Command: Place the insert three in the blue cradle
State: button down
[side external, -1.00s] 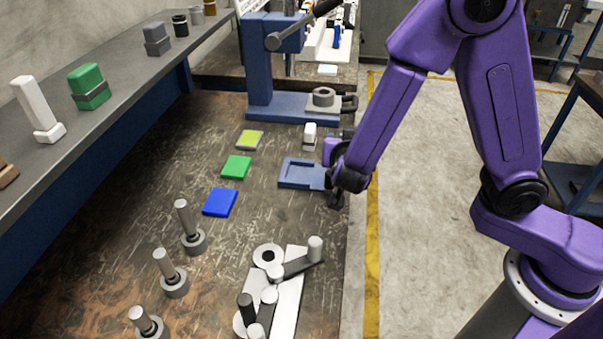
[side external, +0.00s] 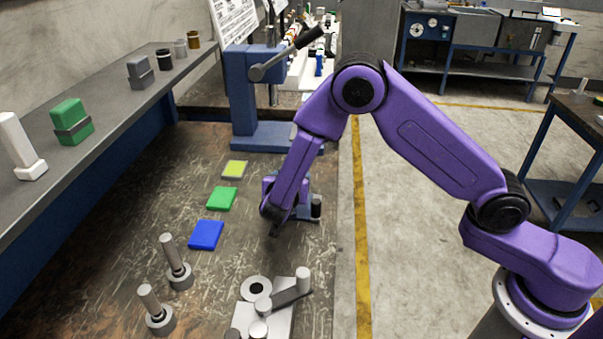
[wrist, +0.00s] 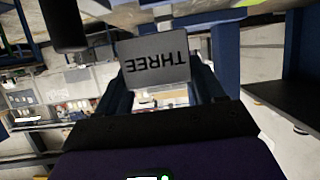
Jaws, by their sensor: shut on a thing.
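Insert three (wrist: 156,62) is a grey plate marked "THREE"; the lettering appears upside down in the wrist view. My gripper (wrist: 160,88) is shut on it, with a dark finger on each side.
A yellow-green plate (side external: 234,169), a green plate (side external: 221,199) and a blue plate (side external: 206,235) lie left of my gripper. Upright grey pegs (side external: 175,262) and a pale lever fixture (side external: 265,305) stand nearer. A blue press (side external: 245,100) stands behind. A shelf (side external: 100,145) runs along the left.

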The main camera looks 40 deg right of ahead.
jog(key=shift+w+a+f, duration=0.25)
jog(key=shift+w+f, duration=0.7)
jog(key=shift+f, duration=0.1)
jog(key=shift+w+f, duration=0.1)
jog(key=shift+f, duration=1.5)
jog(key=shift+f, duration=0.1)
jog(key=shift+c, duration=0.6)
grip_release()
jog(key=shift+f, duration=0.15)
jog(key=shift+s+a+r, duration=0.25)
jog(key=v, duration=0.6)
jog(key=shift+s+a+r, duration=0.2)
jog(key=shift+s+a, duration=0.05)
jog(key=shift+s, duration=0.05)
